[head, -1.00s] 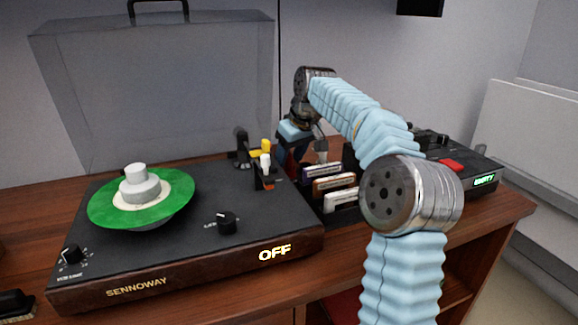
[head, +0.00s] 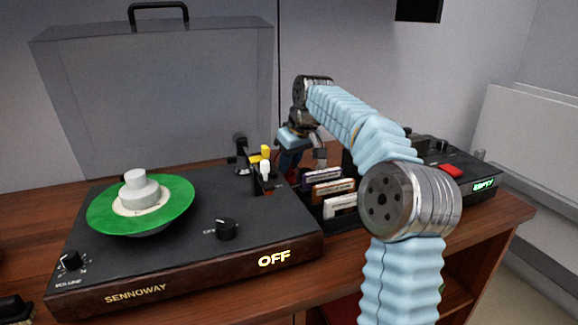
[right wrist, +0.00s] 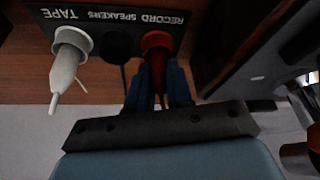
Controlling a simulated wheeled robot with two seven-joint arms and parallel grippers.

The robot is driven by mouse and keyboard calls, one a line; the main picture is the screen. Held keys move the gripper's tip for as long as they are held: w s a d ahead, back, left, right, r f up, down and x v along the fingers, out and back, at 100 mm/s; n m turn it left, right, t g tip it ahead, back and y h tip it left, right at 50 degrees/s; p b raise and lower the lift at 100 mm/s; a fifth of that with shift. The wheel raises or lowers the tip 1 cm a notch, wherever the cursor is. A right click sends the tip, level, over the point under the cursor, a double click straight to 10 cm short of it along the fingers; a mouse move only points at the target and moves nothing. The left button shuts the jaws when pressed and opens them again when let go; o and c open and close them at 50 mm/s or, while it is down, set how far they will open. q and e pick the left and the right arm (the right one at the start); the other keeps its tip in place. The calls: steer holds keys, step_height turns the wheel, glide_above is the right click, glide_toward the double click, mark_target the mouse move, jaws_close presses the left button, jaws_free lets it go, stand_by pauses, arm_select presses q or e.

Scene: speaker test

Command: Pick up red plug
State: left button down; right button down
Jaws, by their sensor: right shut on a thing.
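The red plug (right wrist: 157,42) shows in the right wrist view at the socket marked RECORD. My right gripper (right wrist: 158,88) is shut on it, one blue finger on each side. The plug's far end is at the panel; I cannot tell how deep it sits. In the head view my right gripper (head: 290,160) is behind the record player's right rear, and the plug is not clear there. My left gripper is in neither view now.
A white plug (right wrist: 67,60) sits at the TAPE socket, beside the dark SPEAKERS socket (right wrist: 117,45). The record player (head: 185,265) carries a green record (head: 175,205) and reads OFF. Several cassettes (head: 331,188) stand right of it. A black device (head: 470,180) reads EMPTY.

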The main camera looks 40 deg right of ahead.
step_height(320, 180, up, 3)
steer(key=shift+r, duration=0.1)
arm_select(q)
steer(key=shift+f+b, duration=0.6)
arm_select(e)
steer(key=s+a+r, duration=0.4)
steer(key=s+r, duration=0.5)
steer(key=s, duration=0.4)
steer(key=shift+s+a+r, duration=0.15)
steer(key=shift+s+r, duration=0.05)
steer(key=shift+r, duration=0.1)
